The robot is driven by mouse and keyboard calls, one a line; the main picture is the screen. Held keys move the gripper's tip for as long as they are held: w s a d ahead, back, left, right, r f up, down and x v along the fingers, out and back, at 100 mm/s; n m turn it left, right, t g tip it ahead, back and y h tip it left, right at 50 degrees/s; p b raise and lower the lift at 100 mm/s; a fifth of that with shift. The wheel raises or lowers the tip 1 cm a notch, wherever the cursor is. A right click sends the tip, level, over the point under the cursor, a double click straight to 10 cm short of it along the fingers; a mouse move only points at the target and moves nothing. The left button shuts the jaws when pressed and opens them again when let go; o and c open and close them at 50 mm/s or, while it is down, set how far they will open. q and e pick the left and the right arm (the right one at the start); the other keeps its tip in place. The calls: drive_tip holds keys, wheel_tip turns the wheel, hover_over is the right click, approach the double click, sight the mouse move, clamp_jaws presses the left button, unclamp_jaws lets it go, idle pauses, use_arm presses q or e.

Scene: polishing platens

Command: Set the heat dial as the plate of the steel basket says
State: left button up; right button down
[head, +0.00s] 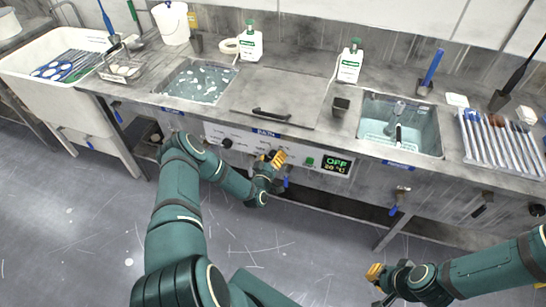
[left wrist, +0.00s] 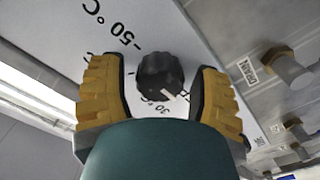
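The heat dial (left wrist: 160,76) is a black fluted knob with a white pointer on a pale panel. In the left wrist view the pointer is towards the lower right, near a partly hidden 30 mark; a 50°C label is at upper left. My left gripper (head: 274,158) is at the panel, its yellow-padded fingers open (left wrist: 161,95) on either side of the dial, with a gap at each side. It hides the dial in the head view. My right gripper (head: 376,281) is low at the right, away from the counter; its opening is unclear.
The panel's display (head: 337,164) shows OFF and 20 °C. Another black knob (head: 227,143) is left of my gripper. A lidded bath (head: 270,95) lies above, between two sinks. Blue-handled valves (head: 399,199) stick out below the counter. The floor in front is clear.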

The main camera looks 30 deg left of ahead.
use_arm(q)
drive_tip(key=c, duration=0.8)
